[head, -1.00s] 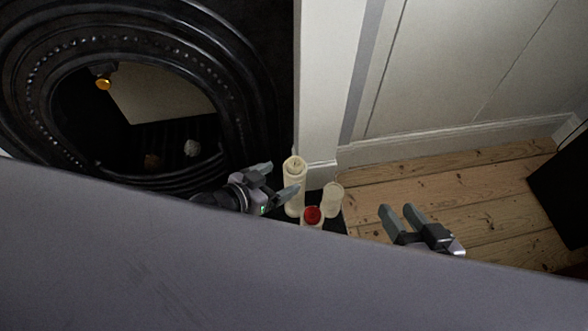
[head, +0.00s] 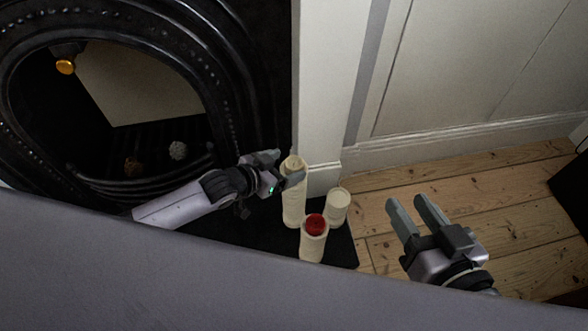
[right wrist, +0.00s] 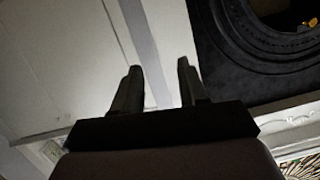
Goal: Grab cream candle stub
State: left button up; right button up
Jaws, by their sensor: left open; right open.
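Three candles stand close together on a dark slab in the head view. A tall cream candle (head: 293,205) is at the left, a shorter cream candle stub (head: 337,208) at the right, and a short candle with a red top (head: 314,240) in front. All are upright. My left gripper (head: 282,168) is open at the upper part of the tall candle, one finger overlapping it in the picture; I cannot tell whether they touch. My right gripper (head: 407,203) is open and empty, right of the stub. Its open fingers also show in the right wrist view (right wrist: 158,68), with no candle there.
A black fireplace surround (head: 235,75) curves at the left. A white pillar (head: 322,90) rises just behind the candles. White wall panelling (head: 470,70) runs behind the right side. Bare floorboards (head: 500,205) are clear around my right gripper.

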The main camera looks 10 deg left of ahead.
pick_arm(q)
jog(key=shift+b+x, duration=0.4)
jog(key=shift+x, duration=0.8)
jog(key=c, duration=1.1)
jog(key=shift+r, duration=0.1)
jog(key=shift+c, duration=0.2)
